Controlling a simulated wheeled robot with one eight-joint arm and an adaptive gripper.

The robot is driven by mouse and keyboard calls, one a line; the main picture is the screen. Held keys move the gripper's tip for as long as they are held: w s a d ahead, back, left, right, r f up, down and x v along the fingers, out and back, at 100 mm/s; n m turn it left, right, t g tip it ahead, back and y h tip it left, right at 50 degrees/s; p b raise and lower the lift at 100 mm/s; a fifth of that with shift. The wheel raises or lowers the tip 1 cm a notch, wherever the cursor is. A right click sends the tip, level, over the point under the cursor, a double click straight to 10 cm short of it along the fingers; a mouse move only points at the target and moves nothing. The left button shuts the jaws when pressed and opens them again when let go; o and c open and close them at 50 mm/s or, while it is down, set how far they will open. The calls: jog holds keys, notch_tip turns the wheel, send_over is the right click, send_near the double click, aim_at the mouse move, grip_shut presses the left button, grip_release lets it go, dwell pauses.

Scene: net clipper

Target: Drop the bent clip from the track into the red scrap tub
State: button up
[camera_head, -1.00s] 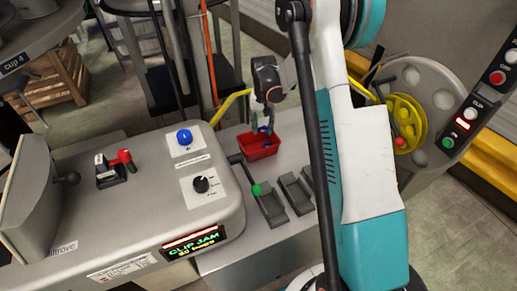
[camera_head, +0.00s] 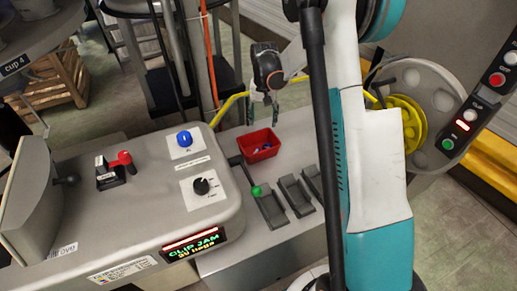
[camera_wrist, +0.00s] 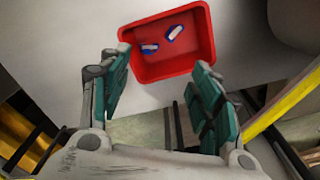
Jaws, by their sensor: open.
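The red scrap tub (camera_head: 258,155) stands on the grey machine top, and it also shows in the wrist view (camera_wrist: 165,72). Two small blue-and-white pieces (camera_wrist: 149,47) (camera_wrist: 174,33) lie apart on its floor. Both look like clips, but I cannot tell which is the bent one. My gripper (camera_head: 264,104) hangs above the tub, clear of it. In the wrist view its teal fingers (camera_wrist: 160,65) are spread wide with nothing between them. The yellow rail (camera_head: 231,104) behind the tub may be the track; I make out no clip on it.
A lever with a green knob (camera_head: 257,190) and grey pedal-like slots (camera_head: 297,194) lie just in front of the tub. A control box (camera_head: 120,215) with a lit "CLIP JAM" display (camera_head: 194,244) stands to the left. A yellow reel (camera_head: 405,125) is at the right.

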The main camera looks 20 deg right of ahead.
notch_tip(320, 180, up, 7)
dwell(0.3)
jog(key=s+a+r+n+t, duration=0.2)
jog(key=s+a+r, duration=0.2)
jog(key=s+r, duration=0.3)
jog(key=s+a+r+n+t, duration=0.1)
jog(key=s+a+r, duration=0.3)
jog(key=s+r, duration=0.3)
jog(key=s+a+f+n+t, duration=0.1)
jog(key=s+a+n+t, duration=0.2)
jog(key=s, duration=1.3)
jog(key=shift+a+f+t, duration=0.15)
jog(key=shift+a+t, duration=0.45)
jog(key=shift+a, duration=0.55)
